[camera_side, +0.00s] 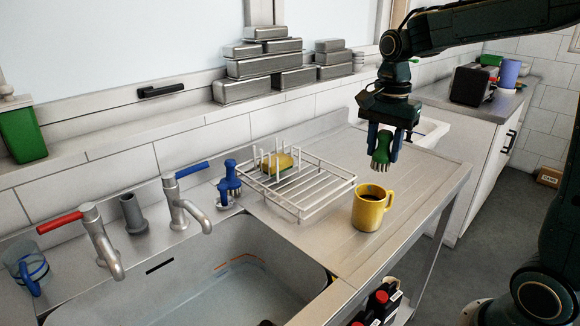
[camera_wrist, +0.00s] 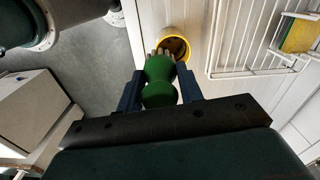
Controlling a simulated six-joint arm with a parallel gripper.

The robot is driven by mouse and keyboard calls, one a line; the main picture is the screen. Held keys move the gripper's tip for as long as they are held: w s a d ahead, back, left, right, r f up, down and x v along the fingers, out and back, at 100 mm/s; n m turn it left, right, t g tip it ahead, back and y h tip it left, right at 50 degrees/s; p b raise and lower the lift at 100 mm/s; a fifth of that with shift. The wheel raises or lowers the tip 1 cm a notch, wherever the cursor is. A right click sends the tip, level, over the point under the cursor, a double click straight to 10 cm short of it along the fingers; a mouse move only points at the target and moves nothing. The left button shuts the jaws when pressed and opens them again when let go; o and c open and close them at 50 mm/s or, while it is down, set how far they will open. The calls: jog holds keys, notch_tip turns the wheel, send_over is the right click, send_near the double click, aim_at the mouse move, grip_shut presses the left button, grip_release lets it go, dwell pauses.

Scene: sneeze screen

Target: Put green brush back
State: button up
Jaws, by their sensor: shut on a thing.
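My gripper (camera_side: 384,146) is shut on the green brush (camera_side: 381,152), with the bristles pointing down. It holds the brush in the air above the metal drainboard, above and behind the yellow mug in the side view. In the wrist view the green brush (camera_wrist: 160,82) sits between the two blue fingers of my gripper (camera_wrist: 160,88), with the yellow mug (camera_wrist: 187,44) just beyond its bristles. A blue brush (camera_side: 229,180) stands upright in a small holder (camera_side: 226,204) behind the sink. A grey cup-shaped holder (camera_side: 133,213) stands between the two taps and looks empty.
The yellow mug (camera_side: 372,208) with dark content stands on the drainboard (camera_side: 345,255). A white wire rack (camera_side: 318,198) holds a yellow and green sponge (camera_side: 277,163). Red-handled (camera_side: 95,235) and blue-handled taps (camera_side: 182,205) rise behind the sink (camera_side: 200,280).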

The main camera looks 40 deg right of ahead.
jog(key=w+a+r+n, duration=0.1)
jog(key=a+n, duration=0.3)
jog(key=a, duration=0.6)
jog(key=shift+w+a+r, duration=0.25)
jog(key=shift+a+r, duration=0.05)
jog(key=shift+r, duration=0.25)
jog(key=shift+f, duration=0.15)
notch_tip(320, 180, down, 20)
jog(key=shift+r, duration=0.15)
dwell(0.4)
jog(key=o, duration=1)
